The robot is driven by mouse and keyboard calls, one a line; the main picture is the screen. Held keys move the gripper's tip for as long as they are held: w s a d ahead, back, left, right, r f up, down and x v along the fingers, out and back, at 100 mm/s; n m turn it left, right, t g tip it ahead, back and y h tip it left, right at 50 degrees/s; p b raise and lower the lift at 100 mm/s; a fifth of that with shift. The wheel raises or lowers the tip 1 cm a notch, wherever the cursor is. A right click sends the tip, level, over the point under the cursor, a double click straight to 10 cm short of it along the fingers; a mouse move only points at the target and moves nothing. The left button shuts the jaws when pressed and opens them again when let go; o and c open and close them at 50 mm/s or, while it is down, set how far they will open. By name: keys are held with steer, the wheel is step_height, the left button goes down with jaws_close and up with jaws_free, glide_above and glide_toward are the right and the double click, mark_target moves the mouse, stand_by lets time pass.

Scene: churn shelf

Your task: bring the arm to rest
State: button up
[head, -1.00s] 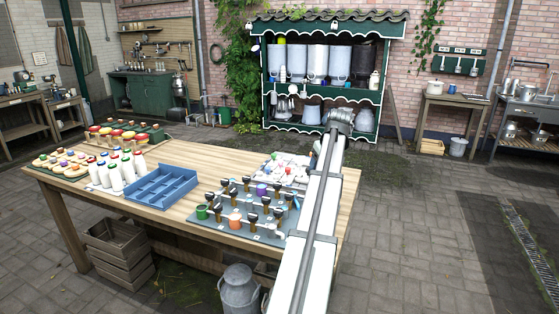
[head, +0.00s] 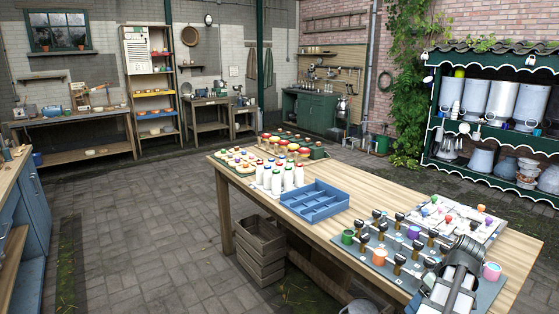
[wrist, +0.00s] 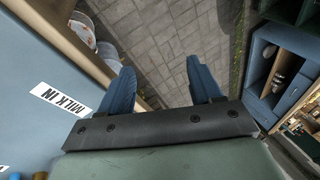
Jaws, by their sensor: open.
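My gripper (wrist: 160,88) shows in the wrist view with its two blue fingers spread apart. Nothing is between the fingers; grey paving (wrist: 155,40) shows beyond them. In the head view only part of my arm shows at the lower right, over the near right end of the wooden table. My gripper cannot be made out there.
In the wrist view, a pale blue panel with a "MILK IN" label (wrist: 60,101) is close on the left, beside white pails (wrist: 82,27). A blue cabinet (wrist: 262,55) is on the right. The table holds a blue tray (head: 312,207) and white bottles (head: 281,178).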

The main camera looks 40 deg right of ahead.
steer(key=w+a+f+g+y, duration=0.1)
steer(key=w+a+f+g, duration=0.1)
steer(key=w+a+f, duration=1.1)
steer(key=w+a+f+g, duration=0.2)
steer(key=a+f, duration=0.5)
steer(key=f, duration=0.1)
steer(key=w+a+f+g, duration=0.1)
steer(key=w+a+f, duration=0.2)
steer(key=a+f, duration=0.35)
steer(key=s+a+f+n+g+h, duration=0.2)
steer(key=s+a+f+g, duration=0.15)
steer(key=a+f, duration=0.85)
steer(key=s+a+f+h, duration=0.1)
steer(key=s+a+f, duration=0.2)
steer(key=s+a, duration=0.2)
steer(key=s+a+f+n+g+h, duration=0.1)
steer(key=s+a+f, duration=0.3)
steer(key=s+a, duration=0.2)
steer(key=shift+s+a+f+h, duration=0.2)
steer(key=shift+s+a+h, duration=0.1)
steer(key=shift+h, duration=0.1)
